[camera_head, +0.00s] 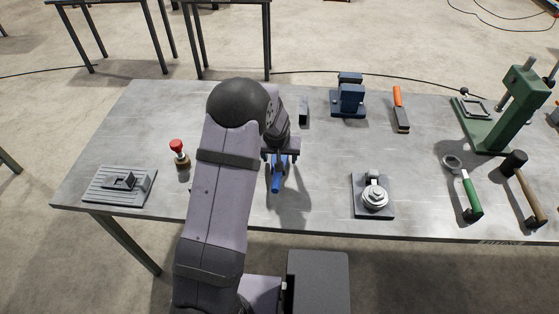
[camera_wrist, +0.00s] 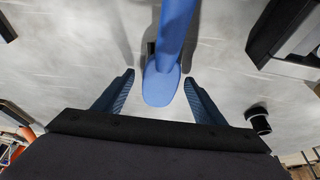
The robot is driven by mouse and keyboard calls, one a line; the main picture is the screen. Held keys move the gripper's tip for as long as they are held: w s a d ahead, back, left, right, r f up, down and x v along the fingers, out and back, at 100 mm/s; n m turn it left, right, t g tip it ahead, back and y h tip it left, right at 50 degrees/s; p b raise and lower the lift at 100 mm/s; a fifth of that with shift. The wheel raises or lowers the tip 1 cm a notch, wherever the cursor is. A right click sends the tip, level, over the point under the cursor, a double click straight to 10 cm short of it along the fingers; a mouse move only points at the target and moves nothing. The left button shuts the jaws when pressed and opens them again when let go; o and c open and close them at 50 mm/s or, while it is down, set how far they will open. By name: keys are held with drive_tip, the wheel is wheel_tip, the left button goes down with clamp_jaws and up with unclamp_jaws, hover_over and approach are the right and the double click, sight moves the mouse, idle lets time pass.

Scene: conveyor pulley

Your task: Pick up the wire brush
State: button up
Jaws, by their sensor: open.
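A blue-handled tool (camera_head: 275,185) lies on the workbench below my gripper, its handle pointing toward the near edge. I take it as the wire brush, but no bristles show. In the wrist view its blue body (camera_wrist: 162,85) lies between the fingers, with its rounded end toward the gripper and its handle running to the top edge. My gripper (camera_wrist: 160,90) is open, with a gap on both sides of the blue body. In the head view my arm covers part of the gripper (camera_head: 279,158). I cannot tell the height between the fingers and the tool.
Bare bench surrounds the blue tool.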

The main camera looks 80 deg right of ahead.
drive_tip(key=c, duration=1.3)
drive_tip(key=shift+r, duration=0.1)
wheel_tip(320, 180, up, 10)
drive_tip(key=b, duration=0.2)
drive_tip(key=shift+b, duration=0.35)
